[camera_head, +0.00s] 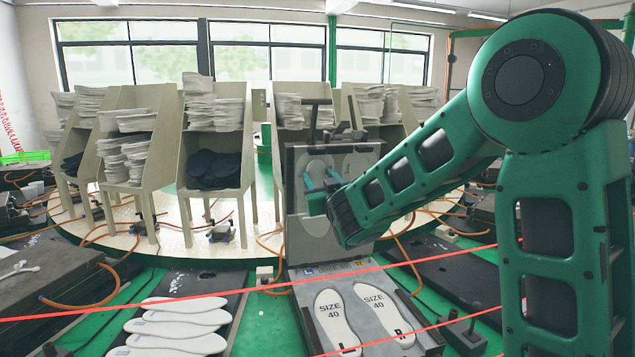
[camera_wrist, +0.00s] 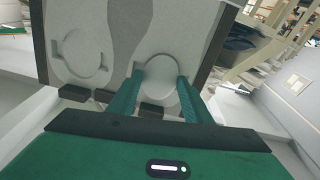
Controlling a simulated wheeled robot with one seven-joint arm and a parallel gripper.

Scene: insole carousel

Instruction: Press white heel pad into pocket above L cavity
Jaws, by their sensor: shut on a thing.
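My gripper (camera_head: 315,190) is at the upright grey mould plate (camera_head: 365,222), on its left-hand cavity, above the blue L mark (camera_head: 308,271). In the wrist view the two green fingers (camera_wrist: 159,88) stand apart on either side of a pale rounded heel pad (camera_wrist: 163,70), shut on its edges. The pad lies at the rounded pocket outline; I cannot tell how deep it sits. The other rounded pocket (camera_wrist: 82,55), with side notches, shows bare to the left in the wrist view. My forearm hides part of the plate in the head view.
Two white SIZE 40 insoles (camera_head: 337,318) lie on the lower plate below. Several white insoles (camera_head: 178,325) lie on a dark mat at left. Racks (camera_head: 217,150) of stacked sheets stand behind on the carousel. Red lines (camera_head: 225,293) cross the front. Orange hoses run around the stations.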

